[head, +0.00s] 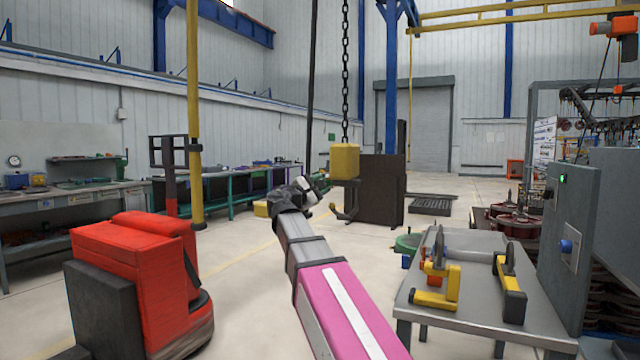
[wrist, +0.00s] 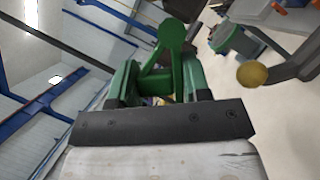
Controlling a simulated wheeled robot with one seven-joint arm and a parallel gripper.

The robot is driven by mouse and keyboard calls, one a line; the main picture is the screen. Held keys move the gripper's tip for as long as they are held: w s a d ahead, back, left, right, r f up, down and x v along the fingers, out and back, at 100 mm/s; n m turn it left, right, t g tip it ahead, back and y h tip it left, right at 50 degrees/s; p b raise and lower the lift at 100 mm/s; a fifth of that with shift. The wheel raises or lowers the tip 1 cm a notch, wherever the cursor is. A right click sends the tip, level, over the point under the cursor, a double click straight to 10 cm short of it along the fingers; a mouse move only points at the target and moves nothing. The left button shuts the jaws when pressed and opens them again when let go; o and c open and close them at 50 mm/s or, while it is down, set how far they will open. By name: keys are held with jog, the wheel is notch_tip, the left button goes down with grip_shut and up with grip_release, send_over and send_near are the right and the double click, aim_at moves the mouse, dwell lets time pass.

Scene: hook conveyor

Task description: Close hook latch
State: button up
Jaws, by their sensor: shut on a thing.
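A yellow hook block (head: 345,161) hangs on a dark chain in the middle of the head view. A dark hook (head: 348,207) hangs below it, and its latch is too small to make out. My gripper (head: 318,186) is at the block's lower left, close to the hook, and small in that view. In the wrist view my gripper's green jaws (wrist: 158,88) are shut on a green piece (wrist: 171,38) with a flat round end. I cannot tell whether this piece is the latch.
A grey table (head: 480,305) with yellow lifting tools stands at the right, beside a grey control cabinet (head: 568,245). A red pallet truck (head: 135,275) stands at the left front. A dark panel (head: 383,190) stands behind the hook. The floor between truck and table is mostly clear.

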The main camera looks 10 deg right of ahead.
jog(key=n+t, duration=0.1)
jog(key=n, duration=0.1)
jog(key=f+n+t, duration=0.1)
jog(key=n, duration=0.2)
jog(key=n+t, duration=0.1)
jog(key=n, duration=0.1)
jog(key=shift+s+d+f+y, duration=0.25)
jog(key=shift+f+y, duration=0.05)
jog(key=shift+f, duration=0.05)
jog(key=shift+s+d+f+n+t+y, duration=0.15)
jog(key=shift+n+t+y, duration=0.35)
jog(key=shift+n, duration=0.8)
jog(key=shift+s+d+f+n+t+y, duration=0.15)
jog(key=shift+n+t+y, duration=0.35)
jog(key=shift+n, duration=0.8)
jog(key=shift+d+f+n+t+y, duration=0.25)
jog(key=shift+n+t+y, duration=0.2)
jog(key=shift+n, duration=0.85)
jog(key=shift+t, duration=0.25)
